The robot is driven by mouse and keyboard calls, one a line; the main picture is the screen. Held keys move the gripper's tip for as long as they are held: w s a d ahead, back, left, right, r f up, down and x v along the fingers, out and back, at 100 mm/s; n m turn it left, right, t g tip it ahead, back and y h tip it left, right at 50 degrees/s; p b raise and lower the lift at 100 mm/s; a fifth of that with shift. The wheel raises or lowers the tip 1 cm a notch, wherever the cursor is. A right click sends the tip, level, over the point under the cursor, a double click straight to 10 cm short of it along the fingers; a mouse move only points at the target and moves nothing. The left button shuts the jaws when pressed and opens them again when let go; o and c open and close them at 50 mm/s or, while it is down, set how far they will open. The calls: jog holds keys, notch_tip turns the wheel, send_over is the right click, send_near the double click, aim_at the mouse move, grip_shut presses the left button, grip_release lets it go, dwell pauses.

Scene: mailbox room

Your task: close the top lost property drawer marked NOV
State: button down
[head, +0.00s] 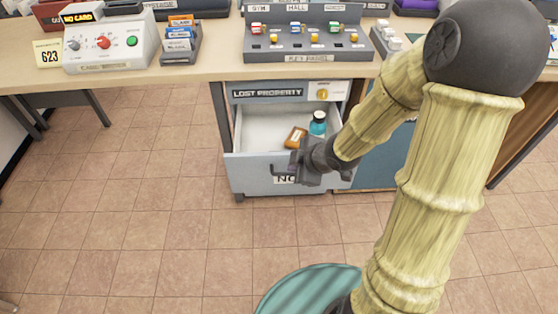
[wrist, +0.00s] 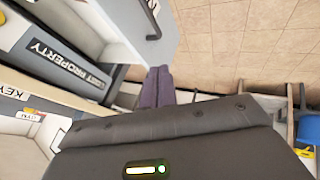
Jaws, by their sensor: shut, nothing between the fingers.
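The top lost property drawer, with its pale grey front (head: 248,172), stands open under the counter in the head view. Its label is partly hidden by my gripper; only "NO" shows. A teal bottle (head: 318,123) and a brown item (head: 296,137) lie inside. My gripper (head: 297,167) is shut and empty, at the drawer front near its right half. In the wrist view the shut fingers (wrist: 157,76) are close to the edge of the drawer front (wrist: 165,42), which has a dark handle (wrist: 152,20). I cannot tell whether they touch it.
The LOST PROPERTY panel (head: 268,93) with a yellow knob is above the drawer. The counter (head: 212,75) holds a key panel (head: 310,38) and a control box (head: 108,40). A blue cabinet (head: 379,165) stands right of the drawer. Tiled floor (head: 130,200) is clear at left.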

jog(key=b, duration=0.6)
send_near(273, 161)
jog(key=x, duration=0.2)
jog(key=s+x, duration=0.1)
jog(key=x, duration=0.1)
jog(key=shift+w+a+f, duration=0.2)
jog(key=shift+f, duration=0.35)
jog(key=shift+w, duration=0.45)
jog(key=shift+w+p, duration=0.15)
jog(key=shift+p, duration=0.2)
